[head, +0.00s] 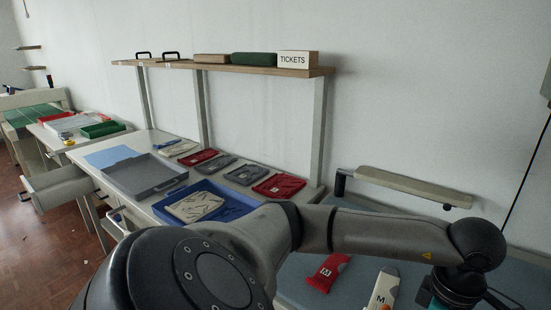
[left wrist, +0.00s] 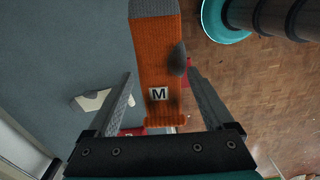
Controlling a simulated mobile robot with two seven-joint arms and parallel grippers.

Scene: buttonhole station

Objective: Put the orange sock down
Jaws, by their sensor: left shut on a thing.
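The orange sock (left wrist: 156,60), with a white M label, a dark grey heel patch and a grey end, is between the fingers of my left gripper (left wrist: 160,75), which is shut on it. In the left wrist view it lies across the line between the blue-grey tabletop (left wrist: 80,50) and the floor; I cannot tell its height above the table. In the head view my left wrist is at the lower right, and its fingers and the orange sock are out of sight. My right gripper is not in view.
On the blue-grey table lie a red sock (head: 328,271) and a cream sock (head: 383,290). A padded board (head: 412,186) stands at its back. To the left, a bench holds a blue tray (head: 232,212), a grey tray (head: 143,176) and several flat packets. Wooden floor (left wrist: 260,90) lies beside the table.

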